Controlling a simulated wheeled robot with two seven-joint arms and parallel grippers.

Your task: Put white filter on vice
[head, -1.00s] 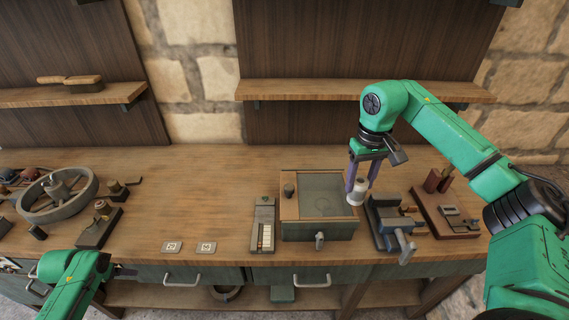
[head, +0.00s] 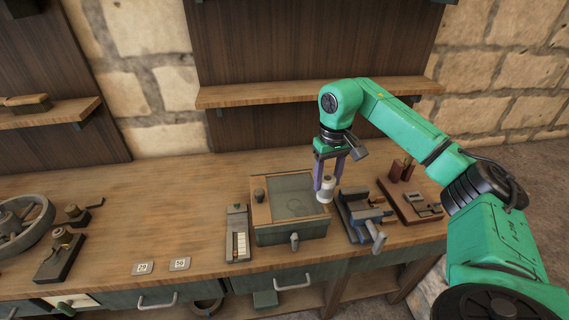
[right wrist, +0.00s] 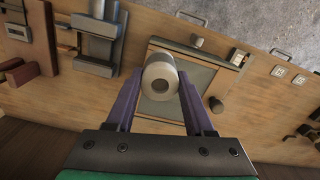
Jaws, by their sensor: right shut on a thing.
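My right gripper (head: 329,184) is shut on the white filter (head: 325,190), a short white cylinder. The right wrist view shows the white filter (right wrist: 160,82) end-on with a hole in its middle, between the purple fingers of the gripper (right wrist: 160,95). The filter is held above the bench, by the right edge of the glass-topped box. The vice (head: 362,213), grey-blue with a handle in front, stands just right of the filter; it also shows at the upper left in the right wrist view (right wrist: 95,38). My left gripper is out of view.
The glass-topped box (head: 262,233) stands left of the vice. A reddish board with fittings (head: 400,208) lies right of it. A grey slotted block (head: 238,225) and two number cards (head: 162,266) lie further left. A shelf (head: 290,94) runs behind the arm.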

